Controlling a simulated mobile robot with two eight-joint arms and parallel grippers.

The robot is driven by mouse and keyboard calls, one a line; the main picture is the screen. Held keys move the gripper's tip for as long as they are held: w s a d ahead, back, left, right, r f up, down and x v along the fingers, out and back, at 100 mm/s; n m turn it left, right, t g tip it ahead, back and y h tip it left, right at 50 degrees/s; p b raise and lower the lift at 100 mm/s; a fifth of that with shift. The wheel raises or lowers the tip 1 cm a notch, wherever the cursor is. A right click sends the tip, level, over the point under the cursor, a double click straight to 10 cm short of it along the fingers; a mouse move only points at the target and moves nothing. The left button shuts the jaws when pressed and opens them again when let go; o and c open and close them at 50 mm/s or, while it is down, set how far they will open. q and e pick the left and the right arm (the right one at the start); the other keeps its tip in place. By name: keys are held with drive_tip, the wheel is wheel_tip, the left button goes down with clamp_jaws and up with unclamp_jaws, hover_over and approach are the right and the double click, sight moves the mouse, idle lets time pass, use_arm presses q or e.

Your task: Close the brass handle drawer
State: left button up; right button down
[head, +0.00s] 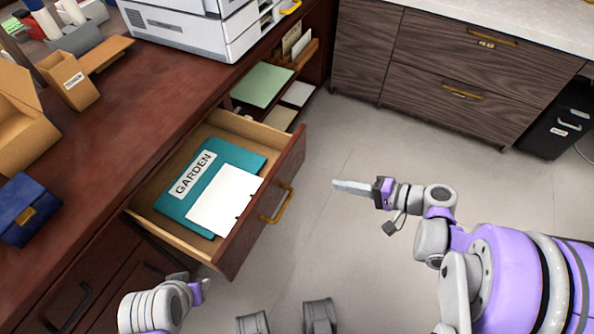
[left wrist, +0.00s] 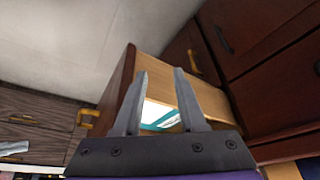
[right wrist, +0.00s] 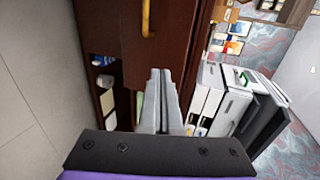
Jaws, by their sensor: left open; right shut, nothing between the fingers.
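The drawer (head: 292,160) with the brass handle (head: 280,204) is pulled out of the dark red desk in the head view. Inside lie a teal folder labelled GARDEN (head: 240,155) and white paper (head: 225,200). My right gripper (head: 338,185) is shut and empty, to the right of the drawer front and apart from it. Its shut fingers show in the right wrist view (right wrist: 164,72). My left gripper (head: 197,283) is low, near the drawer's near corner; its fingers are hard to make out there. The left wrist view shows its fingers open (left wrist: 162,72), with the drawer beyond them.
A printer (head: 190,30), cardboard boxes (head: 68,80) and a blue box (head: 25,210) stand on the desk top (head: 130,130). Open shelves (head: 265,85) lie beyond the drawer. Dark wood cabinets (head: 450,60) stand at the back. The grey floor (head: 340,140) right of the drawer is clear.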

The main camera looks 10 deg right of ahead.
sight(285, 169)
drive_tip(key=b+x, duration=0.1)
drive_tip(key=x, duration=0.3)
drive_tip(key=r+x, duration=0.1)
drive_tip(key=x, duration=0.3)
drive_tip(key=b+x, duration=0.1)
drive_tip(key=x, duration=0.4)
drive_tip(key=shift+w+a+r+b, duration=0.2)
drive_tip(key=shift+w+b, duration=0.1)
drive_tip(key=shift+b, duration=0.05)
drive_tip(key=shift+w+a, duration=0.15)
drive_tip(key=w+a, duration=0.9)
drive_tip(key=a, duration=0.3)
drive_tip(key=w+a+p, duration=0.1)
drive_tip(key=w+a, duration=0.8)
drive_tip(key=a, duration=0.3)
drive_tip(key=shift+w, duration=0.35)
drive_tip(key=shift+r, duration=0.15)
